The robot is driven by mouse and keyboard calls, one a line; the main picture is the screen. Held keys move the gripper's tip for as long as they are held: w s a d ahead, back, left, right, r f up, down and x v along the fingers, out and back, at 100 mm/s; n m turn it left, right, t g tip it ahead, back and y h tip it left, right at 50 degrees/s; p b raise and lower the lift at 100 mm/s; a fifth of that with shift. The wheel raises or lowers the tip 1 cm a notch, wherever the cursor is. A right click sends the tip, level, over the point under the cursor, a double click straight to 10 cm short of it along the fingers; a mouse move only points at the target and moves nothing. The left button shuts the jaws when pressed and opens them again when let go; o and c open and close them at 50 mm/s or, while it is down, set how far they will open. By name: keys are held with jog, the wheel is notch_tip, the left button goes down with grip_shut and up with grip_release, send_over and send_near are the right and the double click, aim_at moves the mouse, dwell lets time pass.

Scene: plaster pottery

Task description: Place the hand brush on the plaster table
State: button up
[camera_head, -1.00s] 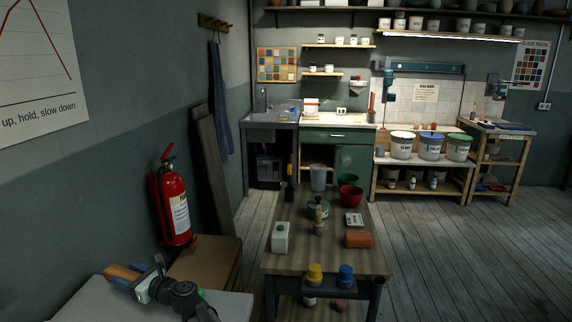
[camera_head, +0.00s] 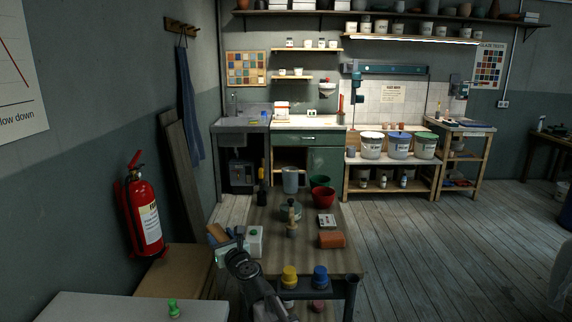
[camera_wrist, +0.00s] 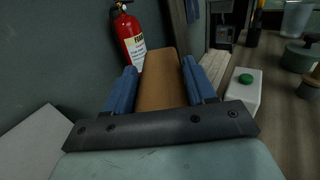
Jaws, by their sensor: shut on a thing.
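My gripper (camera_head: 219,237) is shut on the hand brush (camera_wrist: 160,88), whose brown wooden part shows between the two blue fingers in the wrist view. In the head view the brush (camera_head: 216,231) is small, in the air just left of the wooden table (camera_head: 330,262), beside a white bottle with a green cap (camera_head: 254,242). Its bristles cannot be made out. A pale-topped table (camera_head: 100,308) is at the lower left. I cannot tell by looks alone which table is the plaster table.
A fire extinguisher (camera_head: 146,212) stands left. The pale table is mostly clear.

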jog(key=w+d+r+m+t+h, duration=0.1)
jog(key=w+d+r+m+h, duration=0.1)
jog(key=d, duration=1.2)
jog(key=w+d+r+m+t+h, duration=0.1)
jog(key=d+h, duration=0.3)
jog(key=d, duration=1.1)
jog(key=w+d+r+m+t+h, duration=0.1)
jog(key=w+d+r+m+h, duration=0.1)
jog(key=d, duration=1.2)
jog(key=shift+w+d+r+m+h, duration=0.3)
jog(key=shift+d+r+m+h, duration=0.1)
jog(key=shift+m+h, duration=0.45)
